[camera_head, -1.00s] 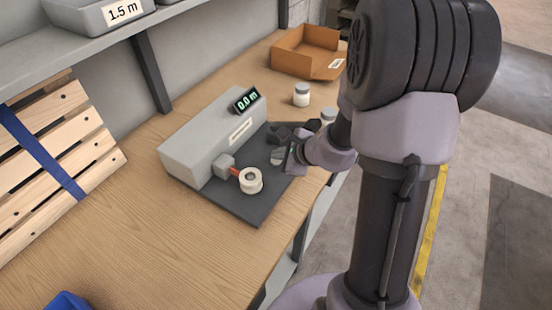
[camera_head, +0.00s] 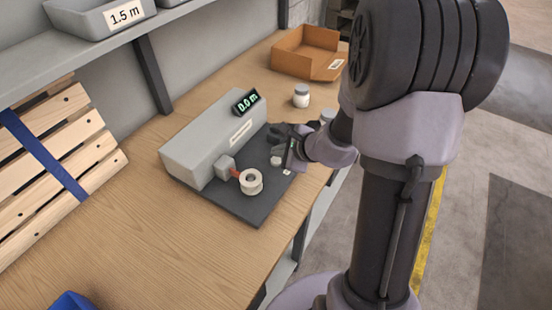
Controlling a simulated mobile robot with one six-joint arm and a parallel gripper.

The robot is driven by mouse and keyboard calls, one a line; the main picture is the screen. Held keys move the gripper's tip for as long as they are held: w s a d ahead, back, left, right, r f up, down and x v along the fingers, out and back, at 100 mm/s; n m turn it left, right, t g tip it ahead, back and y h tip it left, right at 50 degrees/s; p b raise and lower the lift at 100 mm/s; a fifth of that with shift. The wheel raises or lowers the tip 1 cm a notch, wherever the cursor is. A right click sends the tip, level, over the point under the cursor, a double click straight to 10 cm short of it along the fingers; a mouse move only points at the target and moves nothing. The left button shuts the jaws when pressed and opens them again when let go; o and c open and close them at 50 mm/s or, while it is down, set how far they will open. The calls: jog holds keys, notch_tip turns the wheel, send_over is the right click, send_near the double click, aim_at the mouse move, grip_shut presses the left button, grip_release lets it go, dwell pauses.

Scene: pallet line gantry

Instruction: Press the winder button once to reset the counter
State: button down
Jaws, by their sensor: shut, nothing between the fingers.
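The winder (camera_head: 212,135) is a long grey box on a dark base plate (camera_head: 258,207), standing on the wooden bench. Its small display (camera_head: 246,102) reads 0.0 m in green. A cream spool (camera_head: 251,182) sits on a reddish shaft at its near end. A small pale round piece (camera_head: 277,161) shows on the plate beside my gripper; I cannot tell whether it is the button. My gripper (camera_head: 278,139) is shut and empty, over the plate at the right side of the winder. Its fingertips are small and dark, and contact is unclear.
A white jar (camera_head: 301,95) stands behind the gripper, and a second jar (camera_head: 327,116) is partly hidden by my arm. An open cardboard box (camera_head: 305,53) is at the back. Wooden slats (camera_head: 60,150) with a blue strap lean at left.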

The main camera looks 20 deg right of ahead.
aim_at(278, 162)
jog(key=shift+r+p, duration=1.9)
jog(key=shift+r, duration=0.65)
jog(key=shift+f, duration=0.1)
jog(key=s+a+r+n+g+y, duration=0.1)
jog(key=s+a+r+n+y, duration=0.1)
jog(key=s+a+r+n, duration=0.35)
jog(key=s+a+r+n+g+y, duration=0.1)
jog(key=s+a+r+n, duration=0.2)
jog(key=a+r+n, duration=0.45)
jog(key=s+a+r+n+g+h, duration=0.1)
jog(key=s+r+n+h, duration=0.2)
jog(key=s, duration=1.2)
jog(key=n, duration=0.3)
jog(key=shift+a+n, duration=0.15)
jog(key=shift+n, duration=0.15)
